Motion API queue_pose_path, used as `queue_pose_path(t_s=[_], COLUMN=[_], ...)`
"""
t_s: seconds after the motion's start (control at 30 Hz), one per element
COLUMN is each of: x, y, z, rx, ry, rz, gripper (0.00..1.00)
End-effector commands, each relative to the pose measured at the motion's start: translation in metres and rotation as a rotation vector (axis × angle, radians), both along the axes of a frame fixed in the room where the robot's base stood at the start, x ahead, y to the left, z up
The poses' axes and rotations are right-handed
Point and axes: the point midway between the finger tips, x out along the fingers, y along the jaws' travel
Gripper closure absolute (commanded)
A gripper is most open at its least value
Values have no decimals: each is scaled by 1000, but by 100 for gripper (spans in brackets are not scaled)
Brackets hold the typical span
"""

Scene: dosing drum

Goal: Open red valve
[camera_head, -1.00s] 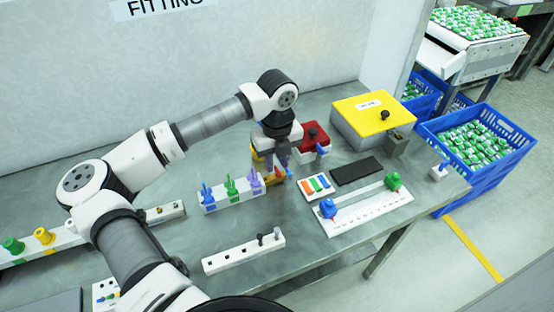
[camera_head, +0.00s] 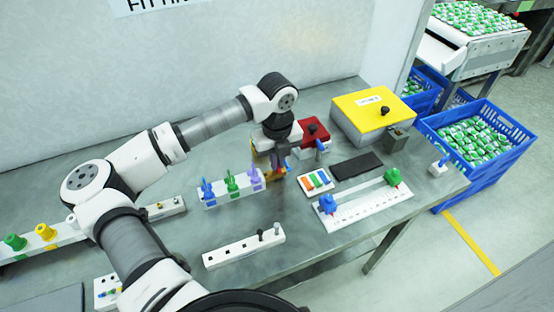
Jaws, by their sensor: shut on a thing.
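My gripper (camera_head: 279,163) points down at the table behind the middle of the bench, just right of the rack with blue, green and purple pieces. It is shut on the red valve's small red-orange part (camera_head: 279,174), which shows just below and beside the fingers. Most of the valve is hidden by the gripper, so its exact handle angle is hard to tell.
The rack (camera_head: 236,193) stands close on the left. A red box (camera_head: 316,130) with a black knob is behind on the right, beside a yellow-lidded box (camera_head: 352,106). A card with coloured bars (camera_head: 316,182) lies to the right. A white strip (camera_head: 244,252) lies in front.

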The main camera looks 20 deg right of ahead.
Motion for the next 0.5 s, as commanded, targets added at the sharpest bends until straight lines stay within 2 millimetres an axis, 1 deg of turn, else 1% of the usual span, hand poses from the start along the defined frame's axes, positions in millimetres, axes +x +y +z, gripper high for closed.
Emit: queue_pose_path(t_s=[0.27,0.5], x=[1,1], y=[0,-1], z=[-5,-6], rx=[0,0], ry=[-4,-5], rz=[-109,-300], gripper=[100,100])
